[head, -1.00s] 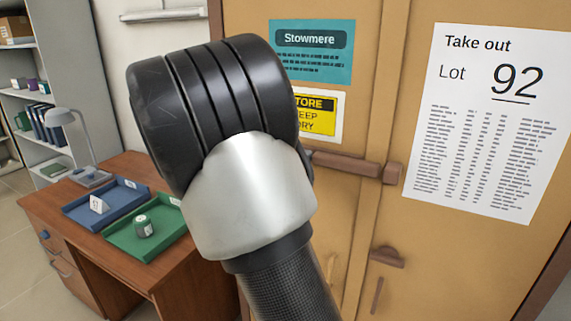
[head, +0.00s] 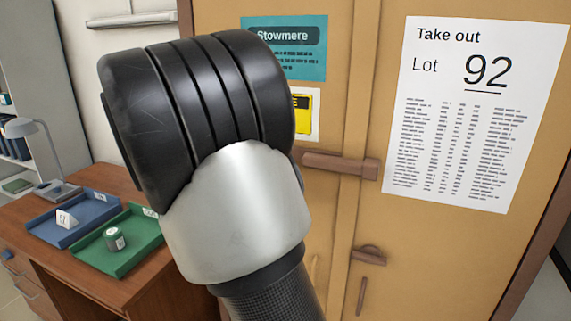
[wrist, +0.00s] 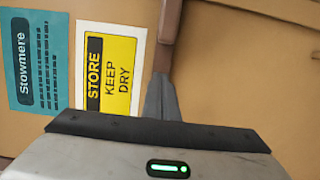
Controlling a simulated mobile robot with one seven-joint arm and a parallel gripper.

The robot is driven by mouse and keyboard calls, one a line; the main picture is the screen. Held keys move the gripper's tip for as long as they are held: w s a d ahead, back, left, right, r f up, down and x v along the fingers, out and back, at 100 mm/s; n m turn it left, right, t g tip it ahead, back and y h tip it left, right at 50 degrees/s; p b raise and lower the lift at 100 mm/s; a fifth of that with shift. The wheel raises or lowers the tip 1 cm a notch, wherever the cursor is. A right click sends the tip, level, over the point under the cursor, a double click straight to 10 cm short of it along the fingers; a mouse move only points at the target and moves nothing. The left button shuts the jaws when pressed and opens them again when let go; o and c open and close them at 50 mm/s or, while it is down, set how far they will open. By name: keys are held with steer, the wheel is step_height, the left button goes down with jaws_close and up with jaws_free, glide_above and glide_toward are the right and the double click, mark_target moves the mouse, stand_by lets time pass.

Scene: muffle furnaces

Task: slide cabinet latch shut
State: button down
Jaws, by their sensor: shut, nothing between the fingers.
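The tan cabinet (head: 430,250) has two doors with a seam between them. Its brown latch bar (head: 338,163) lies level across the seam, its right end at a bracket (head: 371,168) on the right door. My arm hides the latch's left part and my gripper in the head view. In the wrist view, the latch bar (wrist: 162,58) runs upward from my gripper (wrist: 160,92), with a thicker brown piece (wrist: 170,18) above. My gripper's fingers are shut and empty, at the bar's near end; I cannot tell whether they touch it.
A teal Stowmere sign (head: 305,65) and a yellow "STORE KEEP DRY" sign (wrist: 110,70) are on the left door. A white "Lot 92" sheet (head: 470,110) hangs on the right door. Left stands a wooden desk (head: 30,215) with blue (head: 85,232) and green (head: 145,230) trays and a lamp.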

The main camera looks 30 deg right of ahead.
steer(key=v, duration=0.9)
steer(key=shift+s+b, duration=0.2)
steer(key=shift+b, duration=0.1)
steer(key=shift+a+r, duration=0.1)
steer(key=s+d+f+m+g+y+p, duration=0.1)
steer(key=s+d+m+g+y+p, duration=0.15)
steer(key=s, duration=0.45)
steer(key=s+d+f+m+g+y+p, duration=0.1)
steer(key=s+d+f+g+y, duration=0.2)
steer(key=s, duration=0.4)
steer(key=s+a+r+t+y+p, duration=0.1)
steer(key=s+a+y, duration=0.3)
steer(key=a, duration=0.4)
steer(key=s+a+r+m+t+y+p, duration=0.1)
steer(key=s+a+r+t+y+p, duration=0.1)
steer(key=a+y, duration=0.5)
steer(key=shift+s+a+r+t, duration=0.35)
steer(key=shift+s+a+r, duration=0.2)
steer(key=shift+s, duration=0.65)
